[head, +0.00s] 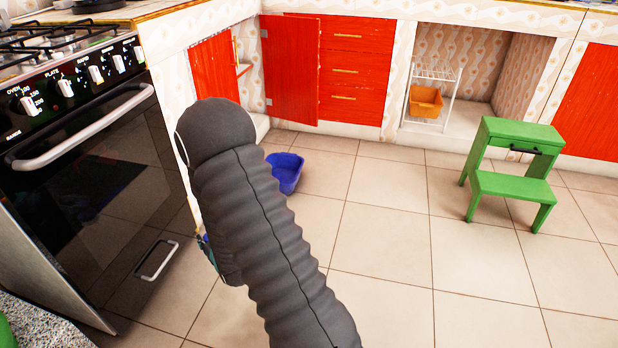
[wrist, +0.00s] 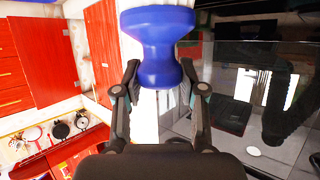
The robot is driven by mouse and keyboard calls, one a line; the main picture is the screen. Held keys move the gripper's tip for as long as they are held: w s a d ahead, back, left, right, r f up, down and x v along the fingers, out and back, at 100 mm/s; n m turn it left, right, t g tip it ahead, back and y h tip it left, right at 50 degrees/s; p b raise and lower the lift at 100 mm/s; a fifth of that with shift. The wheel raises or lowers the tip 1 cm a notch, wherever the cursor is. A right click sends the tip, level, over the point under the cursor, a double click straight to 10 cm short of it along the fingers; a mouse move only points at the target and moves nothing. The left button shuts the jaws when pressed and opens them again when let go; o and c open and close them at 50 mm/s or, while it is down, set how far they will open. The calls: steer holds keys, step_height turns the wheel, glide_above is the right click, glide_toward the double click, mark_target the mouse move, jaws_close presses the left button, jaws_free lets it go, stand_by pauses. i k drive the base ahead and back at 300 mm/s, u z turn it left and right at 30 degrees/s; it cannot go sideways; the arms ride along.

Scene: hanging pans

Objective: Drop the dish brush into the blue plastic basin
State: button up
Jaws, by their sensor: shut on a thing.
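The blue dish brush (wrist: 157,40) fills the top middle of the wrist view. It has a wide rounded head and a narrower waist. My gripper (wrist: 160,78) is shut on its lower end, with one dark finger on each side. In the head view my dark arm hides the brush and nearly all of the gripper. The blue plastic basin (head: 286,171) stands on the tiled floor in the head view, right of my arm, which covers part of its left side. I cannot make out the basin in the wrist view.
A black oven (head: 90,190) stands close on the left. An open red cabinet door (head: 291,70) juts out behind the basin. A green step stool (head: 511,170) stands at the right. An orange bin (head: 425,101) sits on a white rack. The middle floor is clear.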

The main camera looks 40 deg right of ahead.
mark_target(281, 175)
steer(key=z, duration=3.35)
steer(key=k, duration=1.45)
steer(key=u, duration=1.9)
steer(key=i, duration=1.65)
